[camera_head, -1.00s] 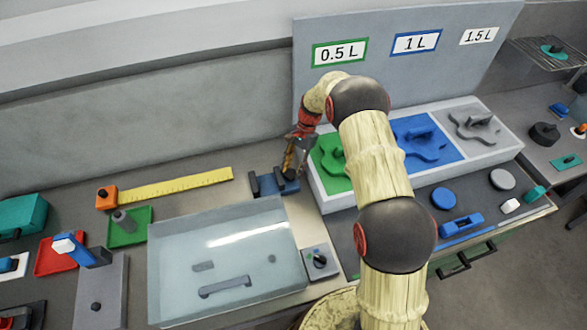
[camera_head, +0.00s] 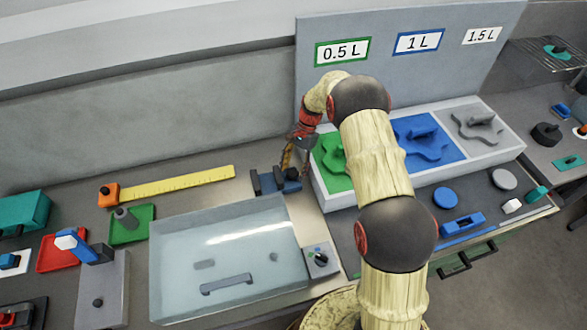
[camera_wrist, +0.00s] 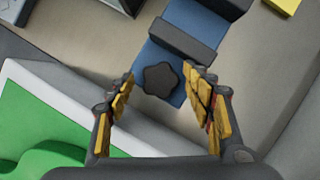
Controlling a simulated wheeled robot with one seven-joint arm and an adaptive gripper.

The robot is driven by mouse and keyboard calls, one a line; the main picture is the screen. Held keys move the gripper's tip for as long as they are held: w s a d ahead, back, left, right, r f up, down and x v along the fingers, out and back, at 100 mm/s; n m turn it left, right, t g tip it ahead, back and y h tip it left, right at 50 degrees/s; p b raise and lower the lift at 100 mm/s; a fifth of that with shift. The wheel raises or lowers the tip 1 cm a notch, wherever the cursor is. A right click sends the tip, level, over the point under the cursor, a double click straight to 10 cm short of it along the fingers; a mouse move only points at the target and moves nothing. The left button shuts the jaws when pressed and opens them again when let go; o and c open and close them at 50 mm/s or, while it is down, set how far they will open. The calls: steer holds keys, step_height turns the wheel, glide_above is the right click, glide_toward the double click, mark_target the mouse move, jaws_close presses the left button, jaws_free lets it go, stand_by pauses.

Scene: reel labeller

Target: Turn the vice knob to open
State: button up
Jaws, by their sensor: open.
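The vice (camera_head: 268,182) is a small blue block with dark jaws on the bench, left of the green tray section. In the wrist view its blue body (camera_wrist: 188,22) runs up to the top right, with a dark jaw (camera_wrist: 182,40) across it. Its dark star-shaped knob (camera_wrist: 161,79) sits at the near end. My gripper (camera_wrist: 160,86) is open, with one yellow-padded finger on each side of the knob. Gaps show between the fingers and the knob; the height between them is hard to judge. In the head view my gripper (camera_head: 296,157) is over the vice's right end, partly hiding it.
A white tray with green (camera_head: 332,170), blue and grey sections stands close on the right. A clear-covered basin (camera_head: 170,272) lies in front, beside a small dial box (camera_head: 318,261). A yellow ruler (camera_head: 185,182) lies to the left. The grey panel (camera_head: 400,75) rises behind.

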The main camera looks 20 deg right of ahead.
steer(key=shift+w+d, duration=0.1)
steer(key=shift+d+r, duration=0.1)
steer(key=shift+r, duration=0.15)
steer(key=v, duration=1.1)
steer(key=shift+r, duration=0.25)
